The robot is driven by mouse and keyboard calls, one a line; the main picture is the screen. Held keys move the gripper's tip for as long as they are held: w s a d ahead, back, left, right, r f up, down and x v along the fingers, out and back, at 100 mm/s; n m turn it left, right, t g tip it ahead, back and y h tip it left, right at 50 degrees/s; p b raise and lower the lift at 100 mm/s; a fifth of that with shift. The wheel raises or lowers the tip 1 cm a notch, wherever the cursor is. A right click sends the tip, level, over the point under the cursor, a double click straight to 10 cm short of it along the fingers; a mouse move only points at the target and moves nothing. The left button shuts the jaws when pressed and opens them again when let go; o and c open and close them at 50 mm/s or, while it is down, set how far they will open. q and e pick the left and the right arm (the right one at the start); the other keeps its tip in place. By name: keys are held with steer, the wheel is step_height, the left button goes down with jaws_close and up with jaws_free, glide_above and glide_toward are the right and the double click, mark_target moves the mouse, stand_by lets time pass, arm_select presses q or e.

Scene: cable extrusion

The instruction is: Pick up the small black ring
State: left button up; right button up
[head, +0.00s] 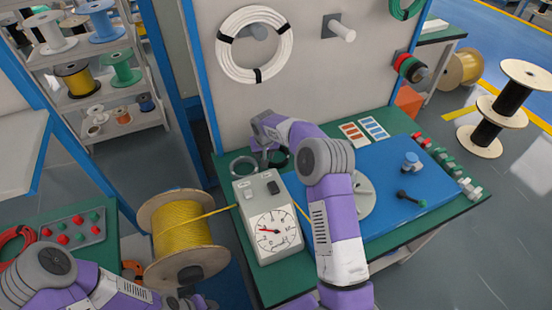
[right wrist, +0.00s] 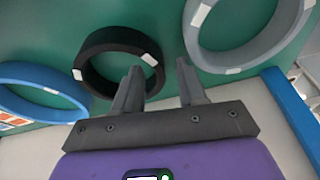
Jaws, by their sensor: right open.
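The small black ring (right wrist: 107,37) lies on the green tabletop in the right wrist view, with small white marks on it. In the head view the black ring (head: 282,163) is partly hidden by my right gripper (head: 268,157). My right gripper, also in the right wrist view (right wrist: 158,66), is open and empty. Its left finger overlaps the black ring's right side in the picture; I cannot tell if they touch. A grey ring (right wrist: 258,65) lies to the right and a blue ring (right wrist: 40,73) to the left. My left gripper (head: 190,297) is only partly visible at the bottom edge.
A grey gauge box (head: 266,216) stands in front of the rings on the green table (head: 290,287). A blue plate (head: 400,225) lies to the right. A white panel (head: 300,95) rises behind. A yellow cable spool (head: 180,225) stands to the left.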

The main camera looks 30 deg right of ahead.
steer(key=shift+f, duration=0.2)
jaws_close()
steer(key=shift+w+r, duration=0.1)
steer(key=shift+r, duration=0.05)
